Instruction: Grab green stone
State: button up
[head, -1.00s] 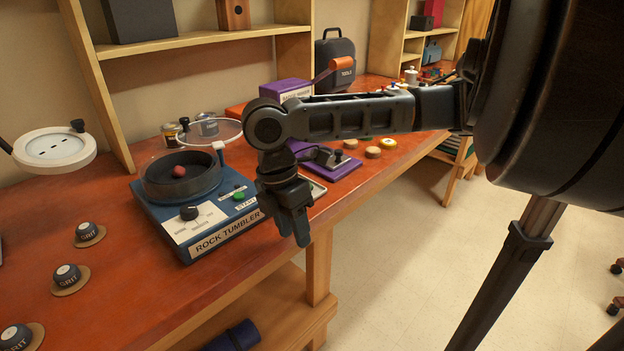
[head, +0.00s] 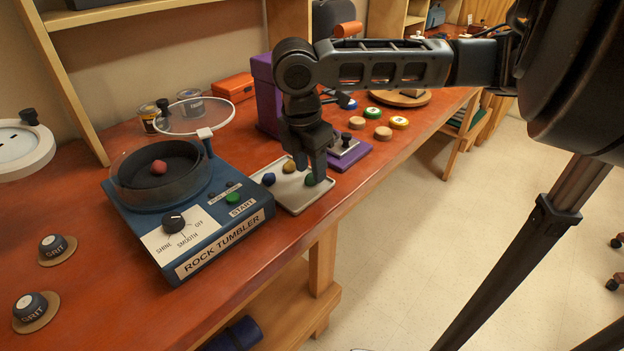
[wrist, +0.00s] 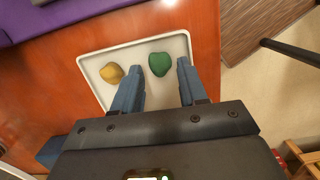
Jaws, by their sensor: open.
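The green stone (wrist: 159,64) lies on a pale tray (wrist: 94,64) in the wrist view, just beyond and between my open fingertips. In the head view the green stone (head: 311,179) shows at the tray's right side, below my gripper (head: 309,165). My gripper (wrist: 160,80) is open and empty, pointing down over the tray. A yellow stone (wrist: 112,73) lies to the left of the green one, beyond my left finger. In the head view a dark blue stone (head: 268,179) lies at the tray's left; it does not show in the wrist view.
A blue rock tumbler (head: 215,215) with a red stone (head: 158,167) in its bowl stands left of the tray. A purple device (head: 350,155) stands just behind the tray's right side. The table's front edge runs close by the tray, with open floor beyond.

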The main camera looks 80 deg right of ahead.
jog(key=shift+d+f, duration=0.1)
jog(key=shift+f, duration=0.85)
grip_shut()
jog(key=shift+r, duration=0.1)
